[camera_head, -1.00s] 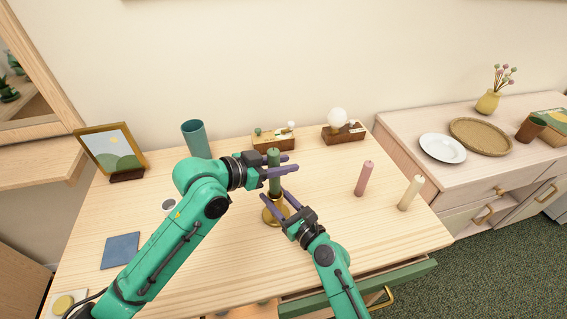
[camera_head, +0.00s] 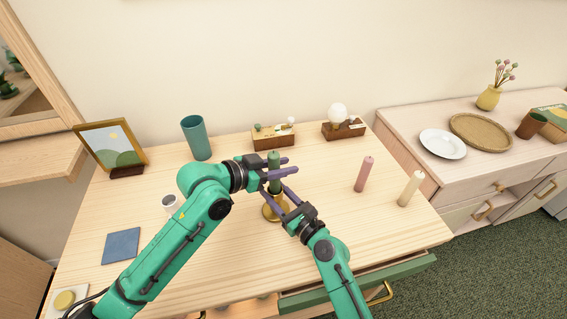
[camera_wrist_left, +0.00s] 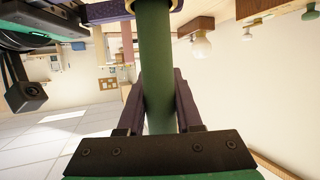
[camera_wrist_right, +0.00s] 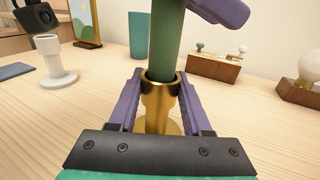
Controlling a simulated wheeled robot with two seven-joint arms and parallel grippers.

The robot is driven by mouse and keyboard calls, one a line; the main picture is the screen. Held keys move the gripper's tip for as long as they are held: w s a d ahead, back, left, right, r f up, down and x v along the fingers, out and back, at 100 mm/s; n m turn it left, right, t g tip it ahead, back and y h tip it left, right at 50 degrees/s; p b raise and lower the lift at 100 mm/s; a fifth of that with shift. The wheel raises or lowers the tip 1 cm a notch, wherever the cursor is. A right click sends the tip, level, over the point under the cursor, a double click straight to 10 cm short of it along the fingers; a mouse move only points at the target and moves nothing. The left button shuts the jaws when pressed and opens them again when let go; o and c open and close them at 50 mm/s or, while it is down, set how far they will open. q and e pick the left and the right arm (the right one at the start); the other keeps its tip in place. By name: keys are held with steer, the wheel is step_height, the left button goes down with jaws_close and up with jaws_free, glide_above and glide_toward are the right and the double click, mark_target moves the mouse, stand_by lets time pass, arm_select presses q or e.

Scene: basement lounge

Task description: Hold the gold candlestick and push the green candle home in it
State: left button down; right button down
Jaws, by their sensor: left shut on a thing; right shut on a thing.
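The green candle (camera_head: 274,158) stands upright in line with the gold candlestick (camera_head: 273,212), which stands on the table. My left gripper (camera_head: 281,168) is shut on the candle, and the candle also runs between its fingers in the left wrist view (camera_wrist_left: 156,70). My right gripper (camera_head: 279,195) is shut on the candlestick below it. In the right wrist view the candle's lower end (camera_wrist_right: 166,50) is at the candlestick's cup (camera_wrist_right: 160,88), inside its rim. How deep it sits is hidden by the cup.
A pink candle (camera_head: 365,174) and a cream candle (camera_head: 411,188) stand to the right. A teal cup (camera_head: 196,138), a picture frame (camera_head: 112,147) and two wooden blocks (camera_head: 273,138) (camera_head: 343,130) are at the back. A white holder (camera_wrist_right: 56,65) and blue square (camera_head: 121,246) are left.

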arm_select(q)
steer(key=shift+f, duration=0.75)
steer(key=c, duration=0.5)
jaws_free()
steer(key=v, duration=1.2)
arm_select(e)
steer(key=shift+c, duration=1.3)
jaws_free()
arm_select(q)
steer(key=shift+f, duration=0.1)
